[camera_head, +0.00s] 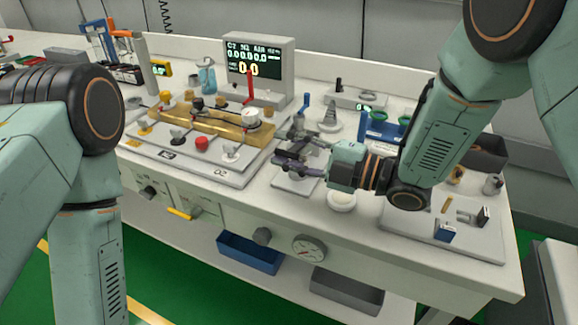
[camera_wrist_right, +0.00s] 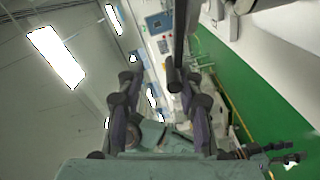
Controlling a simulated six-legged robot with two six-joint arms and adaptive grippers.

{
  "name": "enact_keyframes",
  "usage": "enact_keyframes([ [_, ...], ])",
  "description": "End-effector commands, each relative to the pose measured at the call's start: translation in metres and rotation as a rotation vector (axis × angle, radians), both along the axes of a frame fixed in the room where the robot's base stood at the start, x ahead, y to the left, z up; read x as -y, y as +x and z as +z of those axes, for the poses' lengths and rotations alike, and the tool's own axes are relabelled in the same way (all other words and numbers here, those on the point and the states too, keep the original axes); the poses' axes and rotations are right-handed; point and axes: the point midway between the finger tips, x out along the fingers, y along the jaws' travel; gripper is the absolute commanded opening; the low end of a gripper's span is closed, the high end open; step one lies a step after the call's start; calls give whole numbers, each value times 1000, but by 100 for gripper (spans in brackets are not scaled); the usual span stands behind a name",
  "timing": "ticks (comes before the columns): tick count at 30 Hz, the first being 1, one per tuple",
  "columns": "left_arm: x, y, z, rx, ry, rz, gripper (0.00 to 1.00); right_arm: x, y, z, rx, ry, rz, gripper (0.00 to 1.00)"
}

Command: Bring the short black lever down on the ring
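My right gripper (camera_head: 283,147) is over the front middle of the bench, above a small pale plate (camera_head: 296,184). Its two fingers stand apart, also in the right wrist view (camera_wrist_right: 153,82). There a dark rod with a thick end (camera_wrist_right: 175,86) shows between the fingers, nearer the right-hand one; I cannot tell if they touch or if it is the lever. A short black upright (camera_head: 338,84) stands on a pale box at the back; I cannot tell if it is the task's lever. I cannot make out the ring for sure. My left arm shows at the left, its gripper out of frame.
A brass manifold (camera_head: 217,121) on a grey panel lies left of my right gripper. A monitor (camera_head: 259,69) stands behind it. A white bowl (camera_head: 342,202) is below my right wrist. A grey plate with small fittings (camera_head: 420,232) is at the front right.

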Motion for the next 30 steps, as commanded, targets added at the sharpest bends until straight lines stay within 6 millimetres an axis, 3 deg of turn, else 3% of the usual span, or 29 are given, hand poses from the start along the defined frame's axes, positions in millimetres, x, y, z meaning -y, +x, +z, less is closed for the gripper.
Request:
enact_keyframes([
  [3, 0, 0, 0, 0, 0, 0, 39, 0, 0, 21, 3, -1, 1, 36],
  [9, 0, 0, 0, 0, 0, 0, 39, 0, 0, 40, -1, -2, 1, 36],
  [19, 0, 0, 0, 0, 0, 0, 39, 0, 0, 43, -2, -1, 1, 36],
  [25, 0, 0, 10, 0, 0, 0, 39, 0, -1, 51, -5, -1, 0, 19],
  [30, 0, 0, 42, 0, 0, 0, 39, 1, -2, 76, -22, 1, -3, 5],
])
